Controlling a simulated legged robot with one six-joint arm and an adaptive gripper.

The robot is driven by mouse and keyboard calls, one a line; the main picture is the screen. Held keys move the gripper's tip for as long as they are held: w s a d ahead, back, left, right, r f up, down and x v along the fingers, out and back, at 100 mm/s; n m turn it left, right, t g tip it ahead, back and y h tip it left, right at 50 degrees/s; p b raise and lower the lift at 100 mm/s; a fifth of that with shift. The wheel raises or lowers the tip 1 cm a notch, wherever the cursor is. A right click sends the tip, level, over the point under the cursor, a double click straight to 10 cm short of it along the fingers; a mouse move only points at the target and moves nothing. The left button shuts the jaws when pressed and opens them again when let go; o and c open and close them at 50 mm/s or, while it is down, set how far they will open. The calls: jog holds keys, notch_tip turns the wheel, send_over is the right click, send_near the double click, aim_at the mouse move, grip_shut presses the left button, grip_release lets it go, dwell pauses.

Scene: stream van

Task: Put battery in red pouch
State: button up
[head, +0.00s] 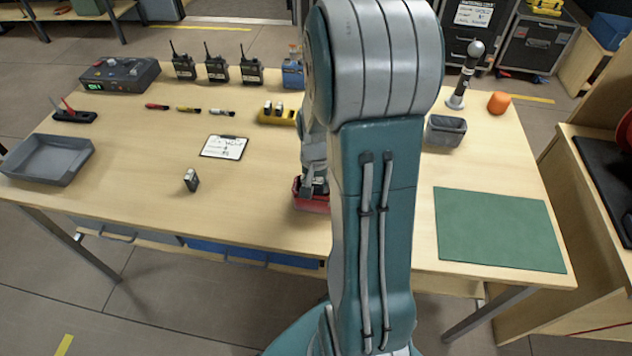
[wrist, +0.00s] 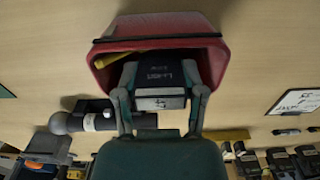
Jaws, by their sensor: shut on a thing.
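The red pouch (head: 311,204) stands near the front edge of the table, partly hidden behind my arm in the head view. In the wrist view its open mouth and red wall (wrist: 160,24) face my gripper. My gripper (wrist: 160,98) is shut on a dark battery (wrist: 158,76) with pale lettering, one finger on each side. The battery is at the pouch mouth, its far part within the rim; how deep it is and whether it touches the bottom cannot be told. A yellow thing (wrist: 108,60) shows inside the pouch. Another small battery (head: 191,180) stands upright on the table to the left.
A clipboard (head: 224,147), grey tray (head: 48,160), yellow holder (head: 277,117) and several radios (head: 217,69) are to the left. A grey bin (head: 445,130), microphone (head: 466,76), orange object (head: 498,103) and green mat (head: 497,229) are to the right. The table left of the pouch is mostly clear.

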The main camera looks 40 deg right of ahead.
aim_at(316, 179)
jog(key=shift+f, duration=0.2)
jog(key=o, duration=1.1)
jog(key=shift+o, duration=0.2)
notch_tip(316, 179, up, 13)
jog(key=s+a+r+n+t, duration=0.2)
jog(key=s+a+r+n, duration=0.2)
jog(key=a, duration=0.5)
jog(key=s+a+r+n+t, duration=0.3)
jog(key=s+a+r+n, duration=0.2)
jog(key=a, duration=0.5)
jog(key=shift+s+r+n+t, duration=0.25)
jog(key=shift+s+n+t, duration=0.05)
jog(key=shift+s+n, duration=0.15)
